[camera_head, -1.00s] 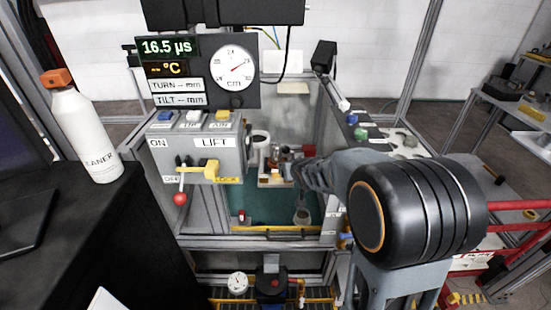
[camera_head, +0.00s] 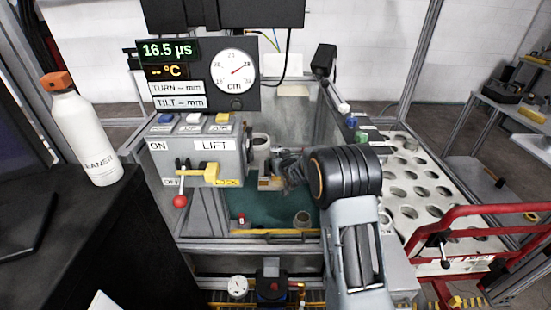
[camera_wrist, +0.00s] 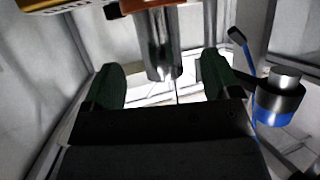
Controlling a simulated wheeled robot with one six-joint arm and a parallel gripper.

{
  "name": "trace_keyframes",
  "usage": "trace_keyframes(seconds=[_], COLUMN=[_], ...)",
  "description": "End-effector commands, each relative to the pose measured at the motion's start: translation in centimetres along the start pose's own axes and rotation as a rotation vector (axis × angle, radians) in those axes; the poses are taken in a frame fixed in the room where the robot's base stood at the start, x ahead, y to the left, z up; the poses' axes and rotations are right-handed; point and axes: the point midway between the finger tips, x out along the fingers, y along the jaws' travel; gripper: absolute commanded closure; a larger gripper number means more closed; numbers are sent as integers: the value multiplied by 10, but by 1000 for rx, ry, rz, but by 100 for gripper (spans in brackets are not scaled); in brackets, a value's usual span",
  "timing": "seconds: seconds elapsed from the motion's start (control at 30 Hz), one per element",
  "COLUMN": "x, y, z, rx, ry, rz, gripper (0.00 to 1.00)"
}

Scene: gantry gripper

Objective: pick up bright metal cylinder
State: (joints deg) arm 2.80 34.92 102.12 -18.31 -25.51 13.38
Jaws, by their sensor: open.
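In the wrist view, a bright metal cylinder (camera_wrist: 160,48) shows upright beyond and between the two dark green fingertips of my gripper (camera_wrist: 162,84). Its top meets an orange-brown part (camera_wrist: 150,5). My gripper is open, with visible space on both sides of the cylinder; I cannot tell how far ahead it is. In the head view, my gripper (camera_head: 270,170) is inside the glass-walled tank (camera_head: 285,215), and the cylinder cannot be made out there behind my arm and the clutter.
A metal-topped cylinder with a blue band (camera_wrist: 280,98) is close right of my gripper in the wrist view. The LIFT box (camera_head: 205,150) is left of my arm; a white perforated table (camera_head: 425,205) is right.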

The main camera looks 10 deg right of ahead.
Motion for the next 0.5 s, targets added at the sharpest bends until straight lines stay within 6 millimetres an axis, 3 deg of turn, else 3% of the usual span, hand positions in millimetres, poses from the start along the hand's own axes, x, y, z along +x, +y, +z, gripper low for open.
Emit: trace_keyframes(seconds=[0.5], x=[51], y=[0], z=[-2], rx=[0], ry=[-2], rz=[1], gripper=[17])
